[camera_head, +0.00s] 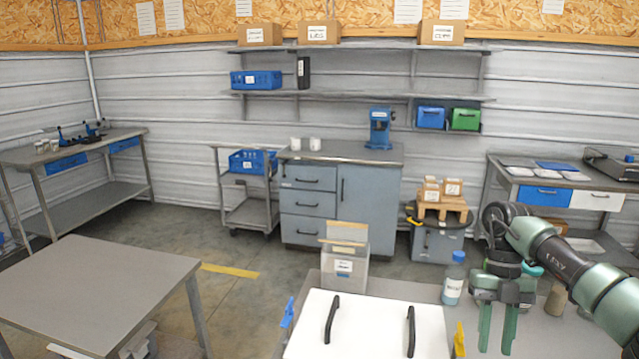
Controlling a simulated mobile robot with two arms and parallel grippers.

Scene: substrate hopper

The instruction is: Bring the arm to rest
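My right arm comes in from the right edge. Its gripper (497,330) points down, with its two green fingers apart and nothing seen between them. It hangs over the right part of the near grey table, to the right of a white board (372,335) with two black handles. A bottle with a blue cap (453,283) stands just left of the gripper. Part of a teal-topped item (532,270) and a tan cylinder (556,298) show behind and beside the wrist. Whether the fingertips touch the table cannot be told. My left gripper is not in view.
A grey holder with tan pieces (343,268) stands behind the board. A blue clip (288,312) and a yellow clip (459,340) sit at the board's sides. An empty grey table (95,290) is at left. Cabinets (340,200) and shelves line the back wall; floor between is open.

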